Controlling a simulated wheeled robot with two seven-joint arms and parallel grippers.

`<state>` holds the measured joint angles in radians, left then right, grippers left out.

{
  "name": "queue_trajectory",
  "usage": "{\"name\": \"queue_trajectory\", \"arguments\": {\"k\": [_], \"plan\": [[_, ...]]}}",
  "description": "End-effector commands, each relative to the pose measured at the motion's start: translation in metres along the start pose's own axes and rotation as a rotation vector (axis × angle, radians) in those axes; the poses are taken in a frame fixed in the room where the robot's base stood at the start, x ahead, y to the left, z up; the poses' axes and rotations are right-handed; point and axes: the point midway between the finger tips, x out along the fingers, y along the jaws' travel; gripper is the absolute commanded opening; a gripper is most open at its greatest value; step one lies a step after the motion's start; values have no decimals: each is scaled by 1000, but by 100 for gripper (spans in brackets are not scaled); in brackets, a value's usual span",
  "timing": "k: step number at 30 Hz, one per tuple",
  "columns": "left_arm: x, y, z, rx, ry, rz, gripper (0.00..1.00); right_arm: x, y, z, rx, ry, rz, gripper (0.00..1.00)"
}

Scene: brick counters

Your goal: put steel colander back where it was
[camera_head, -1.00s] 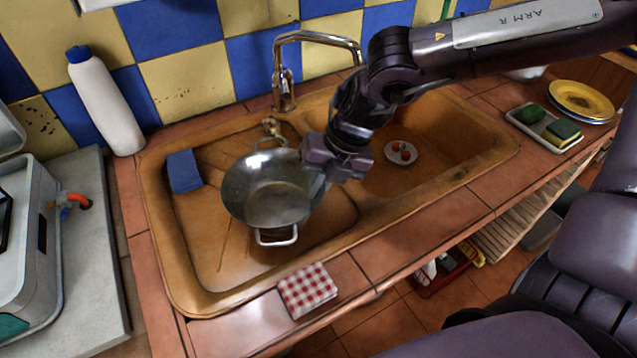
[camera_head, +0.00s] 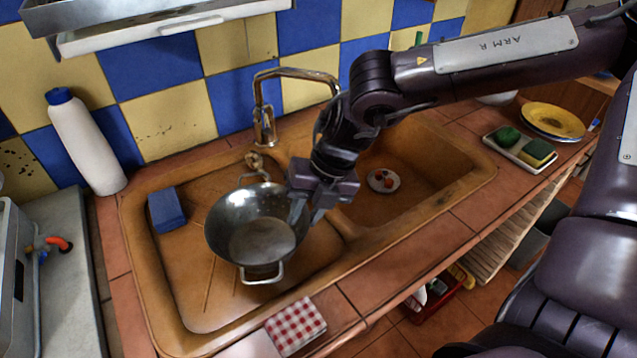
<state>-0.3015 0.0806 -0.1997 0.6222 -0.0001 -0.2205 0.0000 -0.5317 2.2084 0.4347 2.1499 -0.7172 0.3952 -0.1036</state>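The steel colander (camera_head: 259,232) is a round metal bowl with two loop handles. It rests upright on the drainboard side of the brown sink (camera_head: 185,290), with one handle toward the tap and one toward the front edge. My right gripper (camera_head: 308,212) is at the colander's right rim. Its two fingers show apart, one overlapping the inside of the rim and one outside it. Whether a finger touches the rim is hard to tell. My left gripper is not in view.
A tap (camera_head: 265,120) stands behind the colander. A blue sponge (camera_head: 166,209) lies to its left, and a checkered cloth (camera_head: 296,326) on the front edge. A white bottle (camera_head: 86,140) stands at the back left.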

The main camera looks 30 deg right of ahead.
Motion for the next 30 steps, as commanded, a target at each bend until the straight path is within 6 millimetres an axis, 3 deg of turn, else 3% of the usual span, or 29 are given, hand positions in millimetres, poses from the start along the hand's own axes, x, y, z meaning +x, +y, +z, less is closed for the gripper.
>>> {"name": "queue_trajectory", "arguments": {"k": [9, 15, 30], "plan": [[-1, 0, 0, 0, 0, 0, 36, -65, 1, 1, -2, -5, 3, 24], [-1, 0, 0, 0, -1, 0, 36, -93, 1, 1, -1, -4, 2, 24], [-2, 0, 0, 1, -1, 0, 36, -102, 0, 0, 0, 1, 0, 24]]}}
